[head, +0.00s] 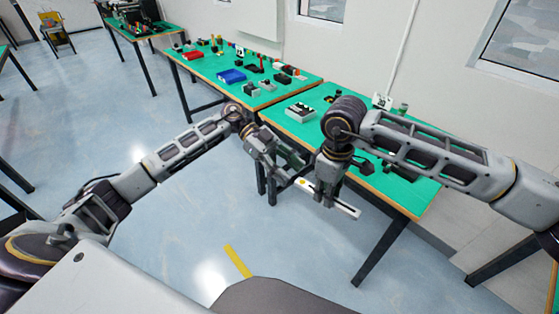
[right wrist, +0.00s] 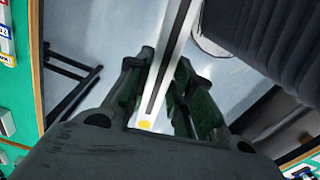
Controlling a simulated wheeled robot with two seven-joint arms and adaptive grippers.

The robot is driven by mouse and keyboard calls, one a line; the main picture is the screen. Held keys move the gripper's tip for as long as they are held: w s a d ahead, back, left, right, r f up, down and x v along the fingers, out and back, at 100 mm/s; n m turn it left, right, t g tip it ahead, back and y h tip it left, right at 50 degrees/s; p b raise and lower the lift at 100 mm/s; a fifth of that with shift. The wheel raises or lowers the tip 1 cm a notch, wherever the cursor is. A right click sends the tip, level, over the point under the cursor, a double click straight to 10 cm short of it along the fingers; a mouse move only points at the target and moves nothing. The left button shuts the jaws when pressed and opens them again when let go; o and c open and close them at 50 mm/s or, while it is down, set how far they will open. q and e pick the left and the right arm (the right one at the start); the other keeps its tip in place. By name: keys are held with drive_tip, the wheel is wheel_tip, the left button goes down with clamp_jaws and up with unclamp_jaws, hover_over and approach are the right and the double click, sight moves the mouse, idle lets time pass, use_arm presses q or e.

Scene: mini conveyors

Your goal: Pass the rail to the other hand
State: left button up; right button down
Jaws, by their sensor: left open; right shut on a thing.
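The rail (head: 345,206) is a light, narrow bar with a dark groove and a yellow mark near one end. My right gripper (head: 325,190) points down and is shut on it, holding it in the air in front of the table. In the right wrist view the rail (right wrist: 170,55) runs up and away between the green fingers of the right gripper (right wrist: 158,95). My left gripper (head: 292,172) is open at the left end of the rail in the head view. Whether its fingers touch the rail I cannot tell.
Green-topped tables (head: 290,88) stand behind the arms. They hold a blue bin (head: 231,76), a red bin (head: 193,56), a white block with dark parts (head: 300,112) and several small parts. The floor (head: 185,225) in front is clear apart from a yellow strip (head: 238,261).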

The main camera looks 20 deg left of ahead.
sight(302, 182)
use_arm(q)
drive_tip(key=shift+x, duration=2.2)
drive_tip(key=shift+c, duration=0.2)
drive_tip(key=c, duration=1)
clamp_jaws()
use_arm(e)
drive_tip(key=c, duration=1.2)
unclamp_jaws()
drive_tip(key=shift+o, duration=0.2)
drive_tip(key=shift+r, duration=0.1)
wheel_tip(302, 182, up, 12)
